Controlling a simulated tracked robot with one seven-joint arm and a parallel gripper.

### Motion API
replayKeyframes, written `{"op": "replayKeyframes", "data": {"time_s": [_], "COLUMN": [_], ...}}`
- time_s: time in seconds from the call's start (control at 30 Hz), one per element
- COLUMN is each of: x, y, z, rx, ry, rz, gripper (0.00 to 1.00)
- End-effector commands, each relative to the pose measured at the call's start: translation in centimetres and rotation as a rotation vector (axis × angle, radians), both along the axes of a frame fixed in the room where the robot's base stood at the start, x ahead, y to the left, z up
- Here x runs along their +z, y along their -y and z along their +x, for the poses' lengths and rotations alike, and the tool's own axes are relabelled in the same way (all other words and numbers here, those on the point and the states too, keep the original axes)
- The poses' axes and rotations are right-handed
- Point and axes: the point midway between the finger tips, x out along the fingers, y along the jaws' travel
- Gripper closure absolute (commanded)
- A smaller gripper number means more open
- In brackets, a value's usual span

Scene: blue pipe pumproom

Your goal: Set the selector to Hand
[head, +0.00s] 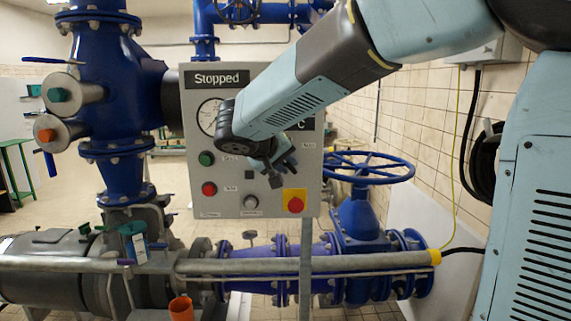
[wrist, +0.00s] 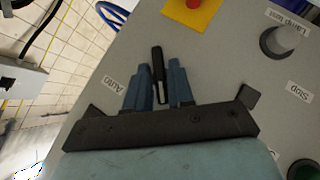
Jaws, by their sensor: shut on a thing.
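The selector (wrist: 157,65) is a narrow black handle with a pale mark at its lower end in the wrist view, on a grey control panel (head: 225,130). Its long side runs nearly up and down in that view. My gripper (wrist: 160,82) has its two blue fingers on either side of the handle, shut on it. In the head view my gripper (head: 278,162) is at the panel's right half and hides the selector. An "Auto" label (wrist: 115,85) lies left of the fingers in the wrist view. I see no readable Hand label.
A sign (head: 219,79) on the panel reads "Stopped". A green button (head: 206,158), a red button (head: 209,189), a grey lamp test button (head: 250,202) and a red emergency stop on yellow (head: 295,203) are nearby. A blue handwheel (head: 370,167) stands right of the panel, and a pipe (head: 350,262) runs below.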

Motion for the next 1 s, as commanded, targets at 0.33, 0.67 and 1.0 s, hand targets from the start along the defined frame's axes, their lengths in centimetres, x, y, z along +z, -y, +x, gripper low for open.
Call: {"op": "replayKeyframes", "data": {"time_s": [0.33,0.67,1.0], "x": [-0.1,-0.1,0.9], "y": [-0.2,-0.1,-1.1], "z": [0.0,0.0,-1.3], "rx": [0.003,0.002,0.003], "ry": [-0.004,-0.003,-0.001], "rz": [-0.057,-0.057,-0.057], "gripper": [1.0,0.62,0.62]}}
